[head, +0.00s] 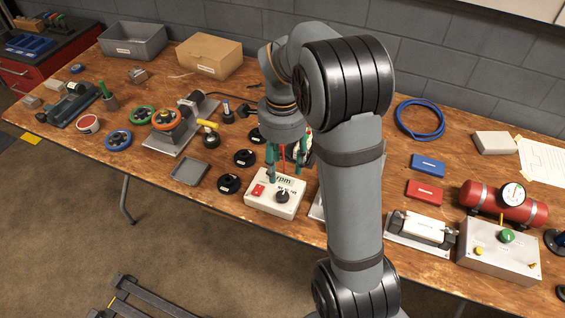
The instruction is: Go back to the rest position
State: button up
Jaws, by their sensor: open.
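My gripper (286,165) hangs pointing down from the end of my grey arm, with its green fingers open. It is over or just behind a white control box (262,203) marked "rpm", which has a red switch (258,190) and a black knob (283,195). I see nothing held between the fingers, though a thin red thing shows between or behind them. The gap between the fingertips and the box is hard to judge. My arm hides part of the table's middle.
The wooden table (225,178) is crowded. Black round knobs (229,183), a grey tray (190,171) and a motor rig (172,130) lie left of the box. Red and blue boxes, a red tank (488,203) and a metal panel (500,257) stand right. A grey wall rises behind.

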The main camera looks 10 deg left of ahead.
aim_at(282, 195)
dwell(0.3)
notch_tip(282, 195, down, 12)
jog(key=shift+r, duration=0.1)
dwell(0.4)
dwell(0.3)
